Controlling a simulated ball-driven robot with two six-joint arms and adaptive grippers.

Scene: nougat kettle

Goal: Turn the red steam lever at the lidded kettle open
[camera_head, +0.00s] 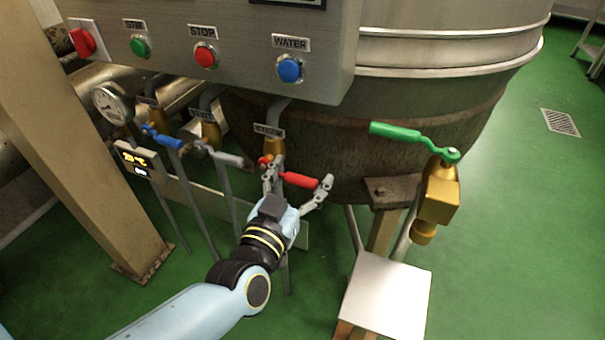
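The red steam lever (299,180) sits on a brass valve on an upright pipe, under a small label plate (269,131). Its grip points right and slightly down. My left gripper (297,178) is open at the lever, one finger near the valve end and the other by the grip's free tip. The red grip shows between the fingers; I cannot tell whether they touch it. The large kettle (400,125) stands behind; its top is out of view. My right gripper is not in view.
A blue lever (163,137) and a grey lever (222,156) sit on valves to the left. A green lever (409,133) on a brass outlet is at the right. The button panel (245,65) hangs above; a beige post (85,140) stands left. A pale platform (387,295) is low right.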

